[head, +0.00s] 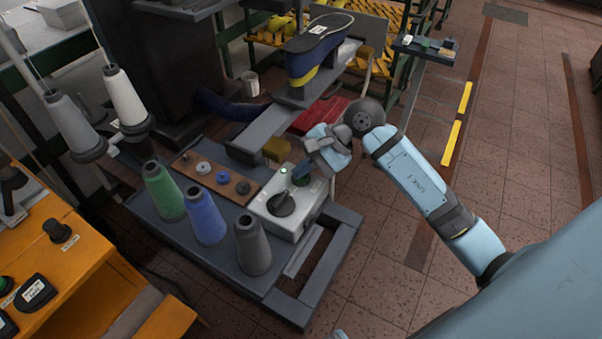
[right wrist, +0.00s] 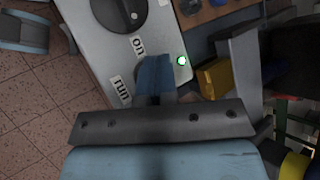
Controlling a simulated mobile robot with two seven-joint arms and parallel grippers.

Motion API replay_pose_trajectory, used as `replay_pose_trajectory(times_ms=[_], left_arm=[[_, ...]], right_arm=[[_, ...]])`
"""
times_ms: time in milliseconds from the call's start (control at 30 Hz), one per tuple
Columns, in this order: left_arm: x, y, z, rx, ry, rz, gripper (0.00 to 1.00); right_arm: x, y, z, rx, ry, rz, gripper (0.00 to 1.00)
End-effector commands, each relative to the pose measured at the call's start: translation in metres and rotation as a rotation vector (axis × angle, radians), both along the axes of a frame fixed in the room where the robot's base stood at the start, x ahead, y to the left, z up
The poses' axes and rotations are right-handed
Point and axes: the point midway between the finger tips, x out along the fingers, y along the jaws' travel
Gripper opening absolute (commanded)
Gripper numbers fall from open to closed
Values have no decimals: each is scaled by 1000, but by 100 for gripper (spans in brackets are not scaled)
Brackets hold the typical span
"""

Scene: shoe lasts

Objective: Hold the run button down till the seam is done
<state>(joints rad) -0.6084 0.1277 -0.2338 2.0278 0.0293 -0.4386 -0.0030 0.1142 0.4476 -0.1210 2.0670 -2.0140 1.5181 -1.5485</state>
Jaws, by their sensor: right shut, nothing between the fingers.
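The pale grey control box (head: 302,222) stands at the right end of the grey bench. It has a large black knob (head: 281,203) and a lit green lamp (head: 284,170). In the right wrist view the lamp (right wrist: 182,61) glows beside the "on" label, and a "run" label (right wrist: 121,90) shows nearby. My right gripper (head: 301,172) is shut and empty, its blue fingertips (right wrist: 155,72) over the box face between the "run" label and the lamp.
Green (head: 163,190), blue (head: 204,215) and grey (head: 252,245) thread cones stand left of the box. A wooden strip (head: 222,178) with bobbins lies behind them. A blue and yellow shoe (head: 318,45) sits on the machine arm. Tiled floor at right is open.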

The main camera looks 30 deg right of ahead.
Motion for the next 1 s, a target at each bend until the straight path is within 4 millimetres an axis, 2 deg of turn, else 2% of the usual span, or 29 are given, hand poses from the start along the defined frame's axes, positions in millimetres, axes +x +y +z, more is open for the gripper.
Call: replay_pose_trajectory(times_ms=[233,667,1000], left_arm=[[0,0,4,0,0,0,43],[0,0,4,1,3,0,43],[-1,0,15,1,3,0,43]], right_arm=[[0,-1,14,-1,-1,0,0],[0,0,18,0,0,0,0],[1,-1,50,-2,-3,0,0]])
